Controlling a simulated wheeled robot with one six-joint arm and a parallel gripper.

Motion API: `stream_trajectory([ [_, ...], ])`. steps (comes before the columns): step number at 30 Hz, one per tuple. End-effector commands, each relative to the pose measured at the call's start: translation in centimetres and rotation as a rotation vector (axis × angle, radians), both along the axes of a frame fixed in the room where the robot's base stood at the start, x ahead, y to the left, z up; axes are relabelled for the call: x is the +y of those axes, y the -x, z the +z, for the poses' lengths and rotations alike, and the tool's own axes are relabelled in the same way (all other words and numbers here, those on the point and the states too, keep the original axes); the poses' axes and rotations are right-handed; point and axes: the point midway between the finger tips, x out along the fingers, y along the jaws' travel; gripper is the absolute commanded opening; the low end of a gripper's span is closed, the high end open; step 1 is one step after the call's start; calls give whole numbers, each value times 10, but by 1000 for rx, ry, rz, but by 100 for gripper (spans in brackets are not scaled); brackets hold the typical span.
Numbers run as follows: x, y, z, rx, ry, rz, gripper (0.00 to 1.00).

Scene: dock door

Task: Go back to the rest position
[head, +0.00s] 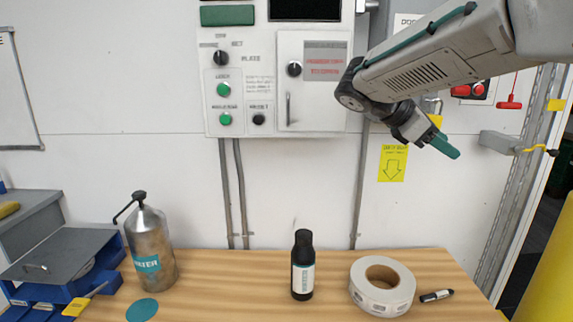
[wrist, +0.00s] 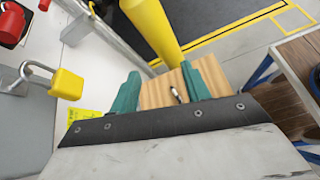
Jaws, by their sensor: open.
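My gripper (head: 444,145) is raised in the air in front of the wall, to the right of the control panel (head: 265,85), above the right part of the wooden bench (head: 220,290). Its green fingers also show in the wrist view (wrist: 162,90), spread apart with nothing between them. Through the gap, the bench top and a small dark marker (wrist: 177,95) are seen well beyond the fingertips. My arm reaches in from the upper right in the head view.
A yellow post (wrist: 152,30) stands by the doorway.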

Motion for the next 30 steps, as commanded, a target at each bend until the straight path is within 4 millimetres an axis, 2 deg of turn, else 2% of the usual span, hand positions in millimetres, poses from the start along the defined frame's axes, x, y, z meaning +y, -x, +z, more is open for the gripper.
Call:
stream_trajectory([
  [5,5,36,-38,-132,-161,-119,47],
  [11,12,96,-77,-303,-375,-344,47],
  [14,18,136,-97,-401,-496,-505,47],
  [18,31,200,-127,-545,-673,-784,47],
  [22,45,249,-149,-646,-807,-1013,47],
  [27,53,287,-163,-711,-914,-1143,47],
  [30,50,297,-162,-742,-932,-1152,47],
])
